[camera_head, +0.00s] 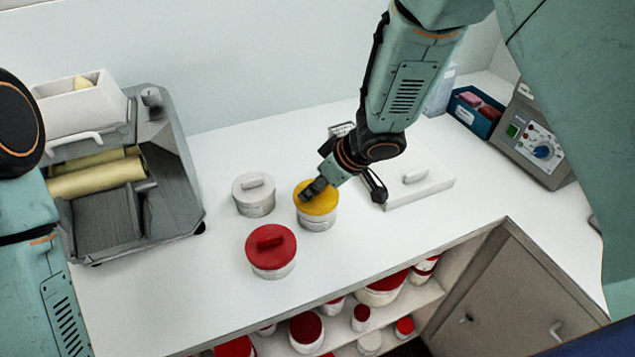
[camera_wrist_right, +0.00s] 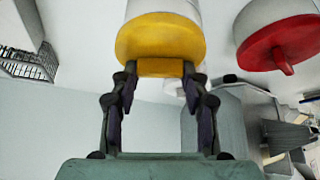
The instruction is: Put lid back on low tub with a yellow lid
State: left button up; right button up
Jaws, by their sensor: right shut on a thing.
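The low tub (camera_head: 317,223) is white and stands on the white worktop, near the middle of the head view. Its yellow lid (camera_head: 319,205) is over its top, with no clear gap between them; I cannot tell whether it is fully seated. My right gripper (camera_head: 313,188) reaches down from above and is shut on the lid's tab. In the wrist view the two fingers of the right gripper (camera_wrist_right: 160,70) flank the yellow tab, the yellow lid (camera_wrist_right: 160,38) against the white tub (camera_wrist_right: 165,6). My left gripper is out of view.
A red-lidded tub (camera_head: 271,246) and a white-lidded tub (camera_head: 253,190) stand close by on the left. A roller mill (camera_head: 150,190) is farther left. A white slab with a handle (camera_head: 430,185) lies to the right. A control box (camera_head: 535,140) and a blue bin (camera_head: 473,112) stand farther right.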

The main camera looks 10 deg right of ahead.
jog(key=shift+d, duration=0.1)
jog(key=shift+s+r, duration=0.15)
jog(key=shift+s, duration=0.1)
jog(key=shift+p, duration=0.3)
jog(key=shift+s, duration=0.1)
dwell(0.3)
jog(key=shift+w+f, duration=0.2)
jog(key=shift+f, duration=0.05)
dwell(0.4)
jog(key=shift+f+p, duration=0.25)
jog(key=shift+p, duration=0.15)
